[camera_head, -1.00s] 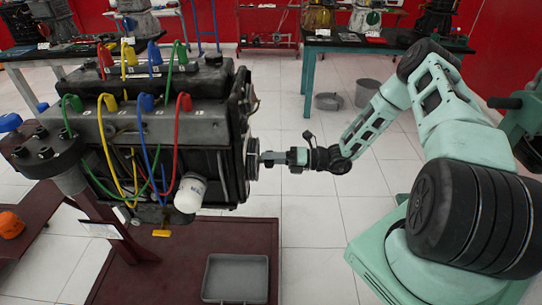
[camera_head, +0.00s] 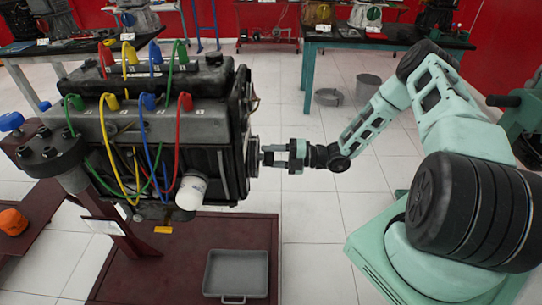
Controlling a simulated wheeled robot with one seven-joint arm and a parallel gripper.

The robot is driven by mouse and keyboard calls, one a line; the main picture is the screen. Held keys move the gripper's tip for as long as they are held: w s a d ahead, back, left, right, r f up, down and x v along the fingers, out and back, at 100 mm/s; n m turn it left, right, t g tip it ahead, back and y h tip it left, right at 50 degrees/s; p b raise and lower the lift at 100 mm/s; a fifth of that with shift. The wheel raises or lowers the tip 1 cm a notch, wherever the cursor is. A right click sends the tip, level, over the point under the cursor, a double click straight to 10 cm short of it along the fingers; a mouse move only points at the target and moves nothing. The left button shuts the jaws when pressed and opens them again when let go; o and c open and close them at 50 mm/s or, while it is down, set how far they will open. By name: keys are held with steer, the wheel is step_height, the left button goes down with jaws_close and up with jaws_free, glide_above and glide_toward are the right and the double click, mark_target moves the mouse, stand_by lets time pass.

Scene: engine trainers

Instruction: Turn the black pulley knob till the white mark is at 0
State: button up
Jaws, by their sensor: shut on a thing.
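The black pulley knob (camera_head: 252,157) is on the right side face of the engine (camera_head: 170,125), seen nearly edge-on. My gripper (camera_head: 268,156) reaches it from the right, with its fingertips at the pulley's hub and its two fingers one above the other. It is shut on the knob. The white mark and the 0 cannot be made out from this side.
A grey tray (camera_head: 236,291) lies on the dark red stand base (camera_head: 190,225) below the pulley. Coloured cables loop over the engine, and a white filter (camera_head: 191,191) sticks out in front. Grey buckets (camera_head: 367,88) stand farther back.

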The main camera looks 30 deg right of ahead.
steer(key=shift+d, duration=0.1)
stand_by(0.3)
steer(key=o, duration=1)
steer(key=b+v, duration=0.4)
steer(key=v, duration=1.3)
steer(key=shift+s+d, duration=0.15)
